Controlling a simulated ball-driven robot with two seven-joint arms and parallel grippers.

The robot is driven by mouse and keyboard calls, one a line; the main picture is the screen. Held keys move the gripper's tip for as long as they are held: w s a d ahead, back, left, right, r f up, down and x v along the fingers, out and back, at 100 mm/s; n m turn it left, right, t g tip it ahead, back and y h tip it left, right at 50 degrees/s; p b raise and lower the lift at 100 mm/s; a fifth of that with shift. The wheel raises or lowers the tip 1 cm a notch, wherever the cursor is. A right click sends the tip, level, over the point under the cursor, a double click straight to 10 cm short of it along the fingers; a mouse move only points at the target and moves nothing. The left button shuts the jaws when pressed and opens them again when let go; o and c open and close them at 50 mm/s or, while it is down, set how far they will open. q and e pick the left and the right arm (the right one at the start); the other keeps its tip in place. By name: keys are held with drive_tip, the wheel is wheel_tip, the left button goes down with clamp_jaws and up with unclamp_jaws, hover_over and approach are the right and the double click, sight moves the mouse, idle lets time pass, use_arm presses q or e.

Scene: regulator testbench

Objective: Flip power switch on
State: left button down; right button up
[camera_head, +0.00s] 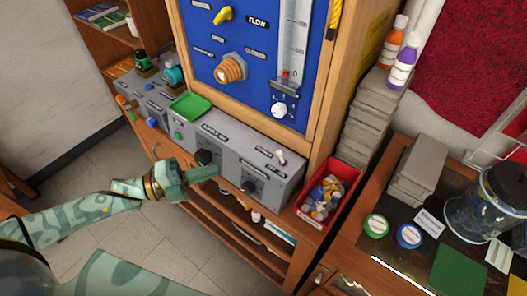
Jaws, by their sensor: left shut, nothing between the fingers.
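A grey control box (236,151) stands on the wooden bench below a blue panel. A small pale toggle (281,156) sits on its top at the right end; I cannot tell its position or whether it is the power switch. A dark knob (251,187) is on its front face. My left gripper (214,172) is in front of the left part of this box, beside a round black knob (205,157). The gripper is shut and empty; I cannot tell whether it touches the box or knob. It hides part of the front face. My right gripper is out of view.
The blue panel (235,42) carries a yellow handle, an orange knob and a flow tube. A green tray (190,106) lies at the box's left end. A red bin (306,211) of small parts stands close right. Grey blocks and bottles are stacked behind it.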

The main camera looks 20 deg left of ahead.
sight(264, 164)
use_arm(q)
drive_tip(key=shift+f, duration=0.1)
drive_tip(key=p+x, duration=0.1)
drive_tip(key=x, duration=1.3)
drive_tip(key=shift+w+a, duration=0.1)
drive_tip(key=shift+w, duration=0.05)
drive_tip(key=shift+p, duration=0.4)
drive_tip(key=shift+m+y, duration=0.3)
drive_tip(key=shift+p, duration=0.45)
